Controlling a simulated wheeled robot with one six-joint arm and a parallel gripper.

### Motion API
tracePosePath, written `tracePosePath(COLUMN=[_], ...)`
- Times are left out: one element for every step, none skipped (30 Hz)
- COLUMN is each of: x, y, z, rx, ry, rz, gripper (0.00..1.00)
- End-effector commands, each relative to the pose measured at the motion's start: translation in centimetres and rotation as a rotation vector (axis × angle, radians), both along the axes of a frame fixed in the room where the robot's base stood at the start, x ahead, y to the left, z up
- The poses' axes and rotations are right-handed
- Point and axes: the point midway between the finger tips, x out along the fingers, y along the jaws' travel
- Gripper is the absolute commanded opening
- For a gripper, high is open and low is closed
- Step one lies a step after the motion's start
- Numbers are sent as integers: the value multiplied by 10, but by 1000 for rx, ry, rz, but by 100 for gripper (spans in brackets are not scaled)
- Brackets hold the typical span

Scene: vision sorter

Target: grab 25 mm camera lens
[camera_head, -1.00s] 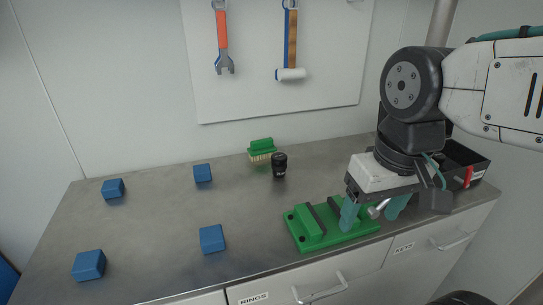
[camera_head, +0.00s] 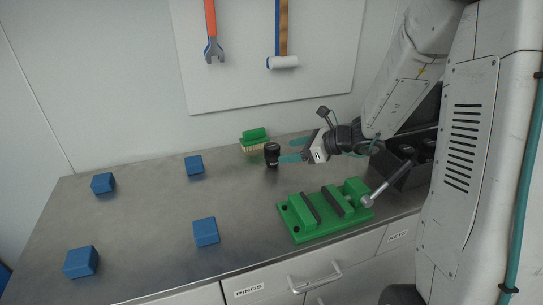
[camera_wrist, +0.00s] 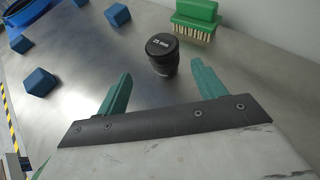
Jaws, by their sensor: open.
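The 25 mm camera lens (camera_head: 271,156) is a black cylinder standing upright on the metal bench. In the wrist view the lens (camera_wrist: 162,54) has "25 mm" on its cap and stands ahead of the fingertips, roughly between their lines. My gripper (camera_head: 292,150) comes in from the right, low over the bench, with its teal fingers pointing at the lens. In the wrist view my gripper (camera_wrist: 160,72) is open and nothing is between its fingers.
A green brush (camera_head: 254,141) lies just behind the lens. A green vise (camera_head: 325,212) with a metal handle sits in front, right. Several blue blocks (camera_head: 205,231) stand to the left. A black bin (camera_head: 405,172) is at the right. The bench between the blocks is clear.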

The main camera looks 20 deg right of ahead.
Motion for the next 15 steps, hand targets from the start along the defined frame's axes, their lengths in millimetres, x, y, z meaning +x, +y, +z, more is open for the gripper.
tracePosePath(x=[4,6,9,11,13,16,18,20,23,25,27,30,34,36,40], y=[-2,-3,-1,1,3,6,9,11,14,17,19,23,27,30,34], z=[-4,-6,-8,-10,-11,-13,-15,-16,-18,-19,-21,-23,-25,-27,-31], rx=[13,18,22,22,22,22,20,20,20,21,21,20,21,19,20], ry=[10,12,15,15,15,15,15,15,15,15,15,15,14,14,14], rz=[-20,-28,-35,-35,-35,-35,-33,-33,-33,-32,-32,-31,-31,-29,-31], gripper=[69,69,69,69,69,69,69,69,69,69,69,69,69,69,69])
